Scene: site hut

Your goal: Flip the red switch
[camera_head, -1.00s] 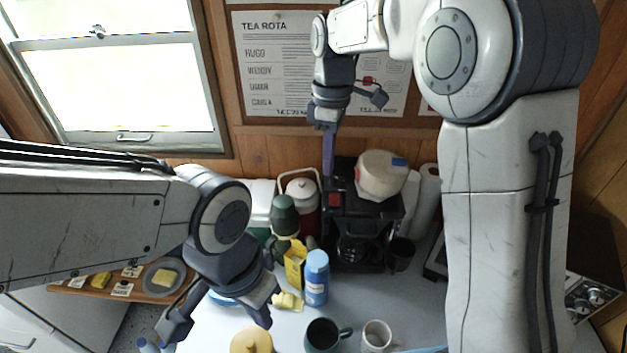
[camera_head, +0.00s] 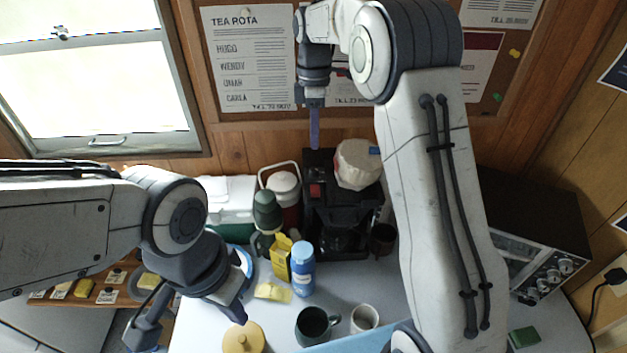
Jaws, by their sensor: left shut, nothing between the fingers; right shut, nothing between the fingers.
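A small red switch (camera_head: 316,190) sits on the upper left front of a black coffee machine (camera_head: 343,215). My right gripper (camera_head: 314,143) points down with its fingers shut and empty. Its tips show just above the machine's top left edge in the picture, apart from the red switch. I cannot tell which way the switch is tipped. My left gripper (camera_head: 236,314) is shut and empty, over the front left of the table near a yellow lidded pot.
A cream, bowl-like thing (camera_head: 357,164) sits on the machine. A red and white jug (camera_head: 285,190), green flask (camera_head: 267,211), yellow carton (camera_head: 281,257) and blue bottle (camera_head: 302,268) stand left. Mugs (camera_head: 314,325) stand in front. A dark oven (camera_head: 540,235) stands right, beyond my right arm.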

